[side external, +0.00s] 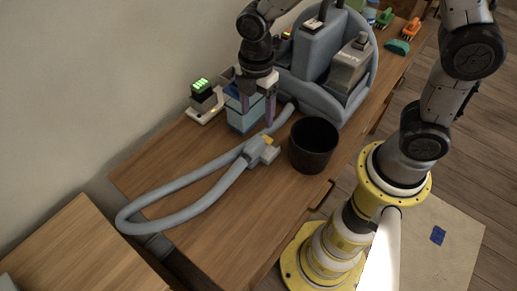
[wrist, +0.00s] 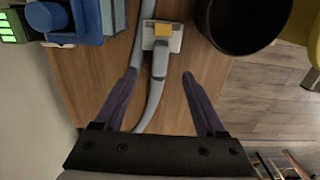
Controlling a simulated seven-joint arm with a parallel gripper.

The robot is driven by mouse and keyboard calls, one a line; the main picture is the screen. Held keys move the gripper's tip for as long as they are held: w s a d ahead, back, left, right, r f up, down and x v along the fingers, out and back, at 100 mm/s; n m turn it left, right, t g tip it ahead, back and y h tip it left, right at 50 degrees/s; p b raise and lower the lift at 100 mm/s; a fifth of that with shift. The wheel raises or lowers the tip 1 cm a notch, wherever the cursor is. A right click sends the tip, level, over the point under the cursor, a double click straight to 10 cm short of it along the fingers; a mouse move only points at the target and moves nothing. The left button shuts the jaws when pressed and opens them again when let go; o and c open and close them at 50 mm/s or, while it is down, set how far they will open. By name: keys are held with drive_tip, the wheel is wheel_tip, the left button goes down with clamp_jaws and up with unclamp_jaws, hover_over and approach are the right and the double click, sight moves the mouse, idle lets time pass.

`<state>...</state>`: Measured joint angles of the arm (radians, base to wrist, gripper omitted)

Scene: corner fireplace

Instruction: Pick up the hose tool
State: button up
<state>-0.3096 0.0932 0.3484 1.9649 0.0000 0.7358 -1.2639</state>
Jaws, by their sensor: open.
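The hose tool (side external: 266,153) is a light grey head with a yellow button, joined to a long grey hose (side external: 190,180) that loops over the wooden bench. In the wrist view the hose tool (wrist: 160,40) lies ahead of my fingertips, sideways between them. My gripper (side external: 258,118) is open and empty, above the bench behind the tool in the side view. In the wrist view my gripper (wrist: 159,74) has its two purple fingers spread either side of the hose and handle, with a gap on both sides. My fingers hide part of a blue box in the side view.
A black bin (side external: 313,150) stands close right of the tool. The blue box (side external: 241,118) and a charger with a green display (side external: 203,98) stand near the wall. A grey machine (side external: 320,60) is at the back. The bench front-left is clear apart from hose.

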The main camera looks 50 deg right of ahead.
sight(258, 139)
wheel_tip(258, 139, down, 11)
drive_tip(key=shift+s+d+f, duration=0.1)
drive_tip(key=shift+d, duration=0.05)
idle(0.4)
drive_tip(key=shift+c, duration=0.3)
clamp_jaws()
